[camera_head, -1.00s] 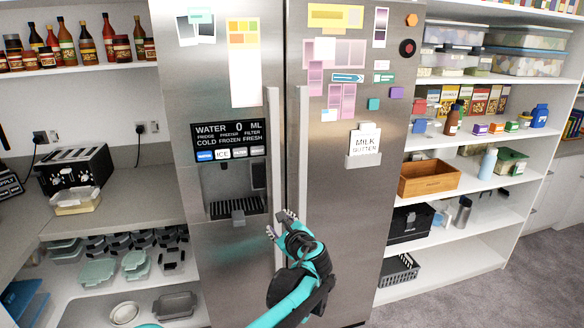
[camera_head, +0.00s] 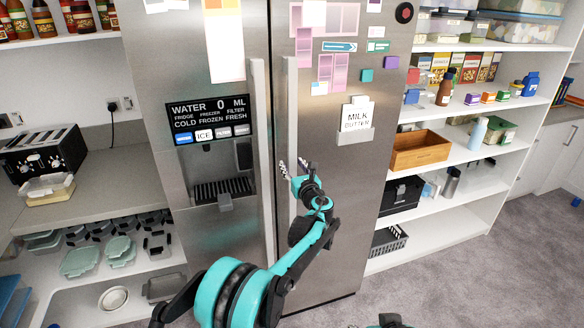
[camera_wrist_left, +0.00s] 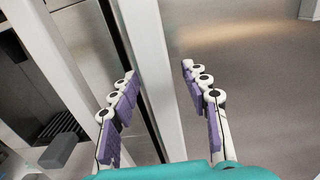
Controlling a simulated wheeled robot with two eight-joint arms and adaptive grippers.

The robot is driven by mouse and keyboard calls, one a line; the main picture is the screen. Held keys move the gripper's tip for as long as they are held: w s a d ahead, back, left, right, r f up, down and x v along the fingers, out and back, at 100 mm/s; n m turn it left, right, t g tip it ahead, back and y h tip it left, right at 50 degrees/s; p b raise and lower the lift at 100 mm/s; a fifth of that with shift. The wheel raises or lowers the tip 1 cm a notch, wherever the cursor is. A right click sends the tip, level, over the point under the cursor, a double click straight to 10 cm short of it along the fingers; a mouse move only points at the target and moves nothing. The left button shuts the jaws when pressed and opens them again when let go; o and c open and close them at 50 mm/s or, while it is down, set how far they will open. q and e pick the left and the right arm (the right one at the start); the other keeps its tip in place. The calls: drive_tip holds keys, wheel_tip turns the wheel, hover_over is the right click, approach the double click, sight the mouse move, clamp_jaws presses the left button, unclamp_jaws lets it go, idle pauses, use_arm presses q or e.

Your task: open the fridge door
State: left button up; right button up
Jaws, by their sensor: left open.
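The steel side-by-side fridge has a right door (camera_head: 340,195) covered with notes and magnets, and a left door (camera_head: 150,100) with a water dispenser. Both doors look closed. Two long vertical handles flank the centre seam: the right door handle (camera_head: 290,110) and the left door handle (camera_head: 259,120). In the left wrist view, the right handle (camera_wrist_left: 152,60) runs between the spread purple-padded fingers (camera_wrist_left: 163,85), with visible gaps on both sides. My right gripper is out of view.
White shelves (camera_head: 440,225) with boxes, bottles and a wooden crate (camera_head: 420,151) stand right of the fridge. A counter (camera_head: 110,185) with a toaster (camera_head: 42,155) is on the left. Grey carpet (camera_head: 440,285) is clear in front of the shelves.

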use_arm(q)
drive_tip(key=shift+w+a, duration=0.1)
drive_tip(key=shift+w, duration=0.1)
clamp_jaws()
drive_tip(key=shift+s, duration=0.1)
